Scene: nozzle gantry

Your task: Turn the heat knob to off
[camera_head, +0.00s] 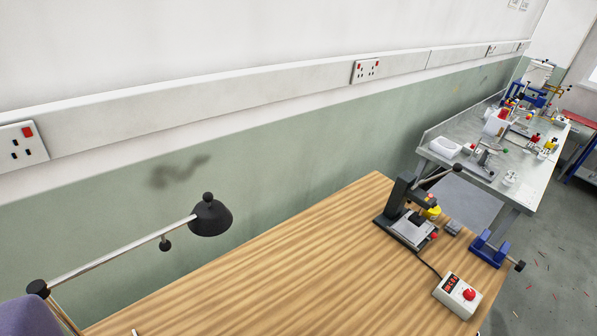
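A small white control box (457,295) lies near the right front edge of the wooden table. It has a dark display with red digits (452,284) and a red round knob (470,294) on its top. The knob's pointer setting is too small to read. A dark cable runs from the box to a black press-like machine (408,215) with a yellow part and a small red knob (435,236). No label shows which knob is for heat. My gripper is not in this view.
The wooden table (290,265) is mostly bare. A black desk lamp (210,215) reaches over its left part. A blue vise-like tool (489,249) stands at the right edge. A grey bench (470,130) with several items stands beyond, along the wall.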

